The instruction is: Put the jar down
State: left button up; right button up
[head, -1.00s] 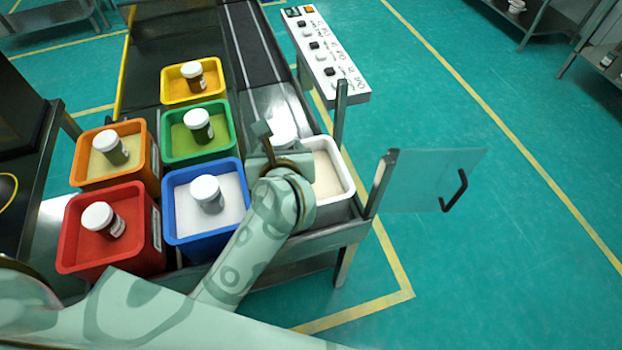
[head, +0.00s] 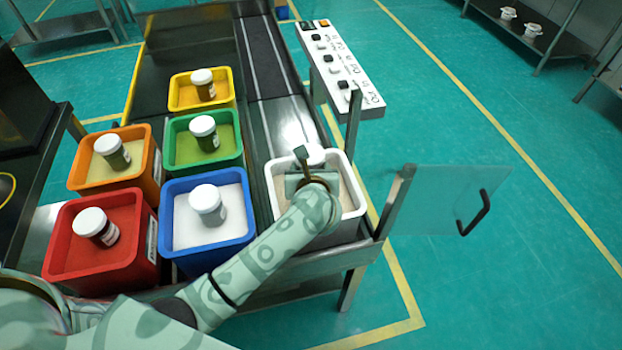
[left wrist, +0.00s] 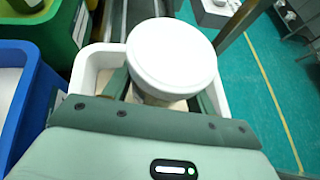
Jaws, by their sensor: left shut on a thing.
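My left gripper (head: 306,178) is over the white bin (head: 352,200) in the head view, with my arm coming in from the lower left. In the left wrist view the gripper (left wrist: 165,92) is shut on a jar with a round white lid (left wrist: 172,57). The jar's body is mostly hidden below the lid and between the fingers. The white bin also shows below it in the left wrist view (left wrist: 84,72), holding a pale fill. I cannot tell whether the jar touches that fill. My right gripper is out of view.
Left of the white bin stand blue (head: 207,262), green (head: 203,165), yellow (head: 233,98), orange (head: 116,198) and red (head: 100,280) bins, each with a white-lidded jar in it. A white control panel (head: 340,70) and an open clear door (head: 440,205) are at the right.

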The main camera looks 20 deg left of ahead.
pick_arm(q)
jog(key=f, duration=0.1)
jog(key=f+b, duration=0.1)
jog(key=f, duration=0.1)
jog(key=shift+w+f, duration=0.2)
jog(key=shift+f, duration=0.05)
jog(key=shift+r, duration=0.1)
jog(key=o, duration=1)
jog(key=shift+s+r, duration=0.1)
jog(key=shift+s, duration=0.1)
jog(key=p+v, duration=0.3)
jog(key=v, duration=0.8)
jog(key=shift+s, duration=0.1)
jog(key=shift+s+d+r, duration=0.1)
jog(key=shift+s+r, duration=0.05)
jog(key=shift+s, duration=0.1)
